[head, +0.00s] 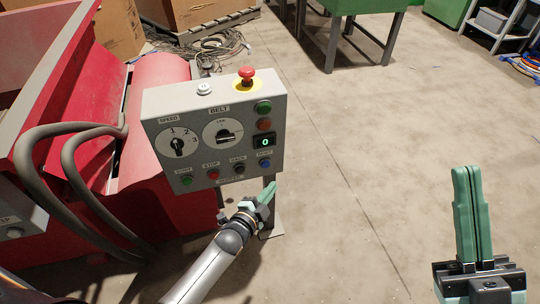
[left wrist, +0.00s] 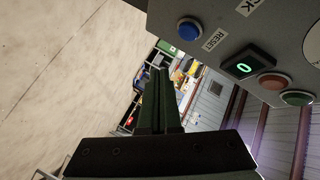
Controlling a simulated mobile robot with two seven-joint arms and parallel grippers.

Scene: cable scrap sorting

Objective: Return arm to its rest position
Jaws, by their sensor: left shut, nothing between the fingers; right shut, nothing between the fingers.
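My left gripper (head: 268,190) is in front of and below the lower right corner of the control box (head: 190,103), with its green fingers shut and empty. In the left wrist view the shut fingers (left wrist: 158,80) point past the box, whose blue reset button (left wrist: 188,30) and lit display (left wrist: 243,66) reading 0 show at the upper right. I cannot tell whether the fingers touch the box or its post. My right gripper (head: 470,170) points upward at the right of the head view, shut and empty, apart from everything.
The red machine (head: 160,110) with thick grey hoses (head: 85,190) stands at the left. The box carries a red mushroom button (head: 246,75) on top. A green table (head: 365,5) and a grey rack (head: 500,28) stand at the back. The concrete floor (head: 380,150) between is clear.

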